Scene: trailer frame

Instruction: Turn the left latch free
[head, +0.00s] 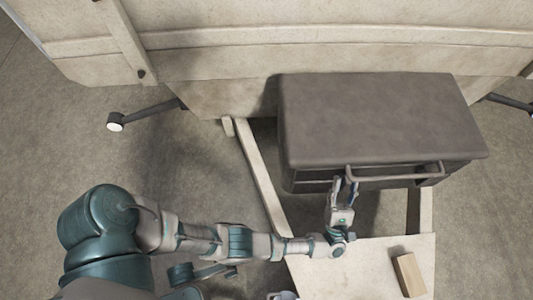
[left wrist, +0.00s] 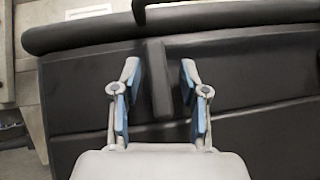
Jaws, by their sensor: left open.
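The left latch (left wrist: 157,80) is a dark upright bar on the front face of a dark box (head: 375,115). In the left wrist view it stands between the two fingers of my left gripper (left wrist: 160,72). The fingers are open, one on each side of the bar, with a gap showing on the right. In the head view my left gripper (head: 344,184) is at the box's front, near the left end of the handle bar (head: 395,171), and hides the latch. My right gripper is not seen.
Pale frame beams (head: 262,178) flank the box. A large pale panel (head: 300,45) stands behind.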

